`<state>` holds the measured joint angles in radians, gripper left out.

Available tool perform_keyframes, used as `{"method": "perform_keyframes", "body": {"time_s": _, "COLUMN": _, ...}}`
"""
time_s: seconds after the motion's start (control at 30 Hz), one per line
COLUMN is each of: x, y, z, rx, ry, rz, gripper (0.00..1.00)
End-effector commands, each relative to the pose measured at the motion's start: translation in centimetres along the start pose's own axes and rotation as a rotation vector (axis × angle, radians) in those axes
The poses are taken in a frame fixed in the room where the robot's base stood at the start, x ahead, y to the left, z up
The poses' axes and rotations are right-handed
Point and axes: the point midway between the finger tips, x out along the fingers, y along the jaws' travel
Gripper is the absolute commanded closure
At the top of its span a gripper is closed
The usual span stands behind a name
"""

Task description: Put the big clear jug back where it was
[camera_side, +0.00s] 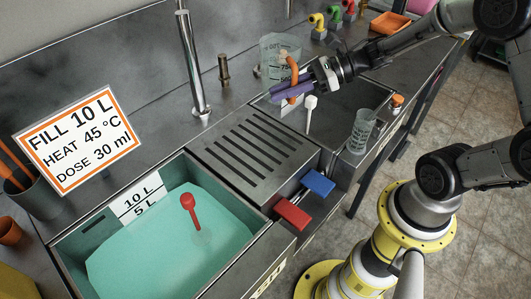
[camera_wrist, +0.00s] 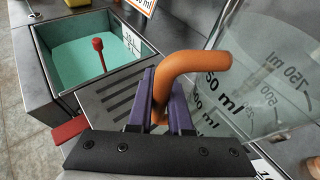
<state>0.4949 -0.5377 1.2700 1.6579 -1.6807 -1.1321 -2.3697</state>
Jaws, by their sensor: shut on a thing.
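The big clear jug (camera_side: 272,58) has black measuring marks and an orange handle (camera_side: 293,70). It is upright near the back left of the right-hand basin (camera_side: 345,92) in the side view. I cannot tell whether its base touches anything, as my gripper hides part of it. My gripper (camera_side: 285,92) has purple fingers shut on the orange handle. In the wrist view the fingers (camera_wrist: 165,100) close around the lower part of the handle (camera_wrist: 195,62), and the jug wall (camera_wrist: 265,75) fills the right side.
A tank of teal liquid (camera_side: 150,240) with a red-topped stick (camera_side: 188,205) lies left of a slotted drain board (camera_side: 252,140). Red (camera_side: 291,213) and blue (camera_side: 318,182) pedals jut from the front. A smaller clear beaker (camera_side: 361,130) stands right. A tall tap (camera_side: 190,65) rises behind.

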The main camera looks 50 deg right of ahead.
Motion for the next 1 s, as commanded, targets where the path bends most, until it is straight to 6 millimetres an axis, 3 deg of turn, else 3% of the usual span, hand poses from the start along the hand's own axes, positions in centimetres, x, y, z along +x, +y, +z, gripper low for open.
{"method": "perform_keyframes", "body": {"time_s": 0.1, "x": -2.4, "y": 5.3, "z": 0.8, "rx": -0.075, "ry": -0.010, "rz": 0.175, "gripper": 1.00}}
{"method": "perform_keyframes", "body": {"time_s": 0.3, "x": -7.4, "y": 13.5, "z": 1.2, "rx": -0.173, "ry": -0.022, "rz": 0.414, "gripper": 1.00}}
{"method": "perform_keyframes", "body": {"time_s": 0.5, "x": -11.5, "y": 19.0, "z": 1.1, "rx": -0.218, "ry": -0.029, "rz": 0.535, "gripper": 1.00}}
{"method": "perform_keyframes", "body": {"time_s": 0.6, "x": -12.4, "y": 19.9, "z": 0.9, "rx": -0.215, "ry": -0.030, "rz": 0.536, "gripper": 1.00}}
{"method": "perform_keyframes", "body": {"time_s": 0.77, "x": -12.8, "y": 19.5, "z": 1.1, "rx": -0.198, "ry": -0.029, "rz": 0.496, "gripper": 1.00}}
{"method": "perform_keyframes", "body": {"time_s": 1.0, "x": -10.6, "y": 18.5, "z": 0.8, "rx": -0.194, "ry": -0.030, "rz": 0.491, "gripper": 1.00}}
